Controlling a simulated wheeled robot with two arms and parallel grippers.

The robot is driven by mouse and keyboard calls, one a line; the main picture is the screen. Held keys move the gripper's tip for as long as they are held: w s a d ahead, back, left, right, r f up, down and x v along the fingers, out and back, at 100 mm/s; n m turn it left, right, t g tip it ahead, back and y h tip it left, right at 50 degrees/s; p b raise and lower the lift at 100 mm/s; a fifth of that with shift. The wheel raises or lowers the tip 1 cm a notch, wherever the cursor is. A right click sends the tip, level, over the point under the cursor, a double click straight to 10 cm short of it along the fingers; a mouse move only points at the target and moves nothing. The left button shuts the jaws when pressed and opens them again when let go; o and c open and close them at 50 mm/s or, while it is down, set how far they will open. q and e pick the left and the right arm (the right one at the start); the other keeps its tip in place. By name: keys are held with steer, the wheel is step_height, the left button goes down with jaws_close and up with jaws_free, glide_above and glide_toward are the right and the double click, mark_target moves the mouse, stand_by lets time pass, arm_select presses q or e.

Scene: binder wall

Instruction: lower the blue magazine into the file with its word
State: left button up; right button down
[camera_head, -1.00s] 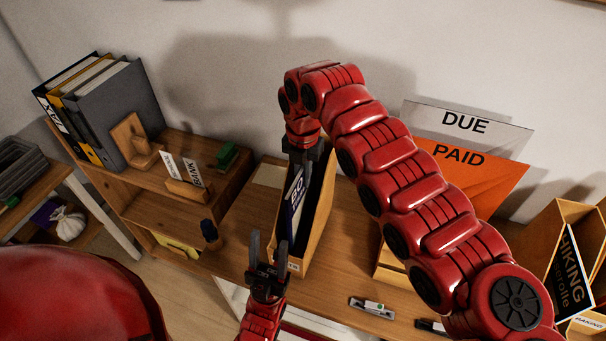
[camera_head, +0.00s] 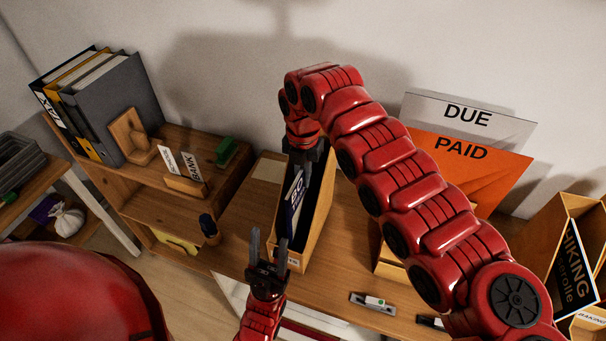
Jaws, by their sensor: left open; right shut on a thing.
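The dark blue magazine (camera_head: 294,197) with white letters starting "BO" stands nearly upright, its lower part within the open top of a wooden magazine file (camera_head: 318,220). My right gripper (camera_head: 301,160) is shut on its upper end, coming down from above. How deep the magazine sits is hard to tell. The file's small front label (camera_head: 293,262) is partly hidden by my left gripper, and its word is not fully readable. My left gripper (camera_head: 270,242) is open and empty, fingers pointing up, in front of the file's near end in the picture.
Another wooden file (camera_head: 567,212) at the right holds a black "HIKING" magazine (camera_head: 574,270). Orange "PAID" (camera_head: 490,172) and grey "DUE" (camera_head: 490,120) folders stand behind my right arm. Binders (camera_head: 115,100) and a card holder (camera_head: 185,186) are at left. A stapler-like item (camera_head: 373,303) lies in front.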

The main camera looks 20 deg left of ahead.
steer(key=shift+f, duration=0.35)
steer(key=c, duration=0.9)
jaws_free()
step_height(320, 180, up, 8)
steer(key=b, duration=0.2)
steer(key=shift+a+f+b, duration=0.1)
steer(key=shift+f+b, duration=0.1)
steer(key=shift+b, duration=0.15)
step_height(320, 180, up, 10)
steer(key=p, duration=0.7)
steer(key=shift+p, duration=0.4)
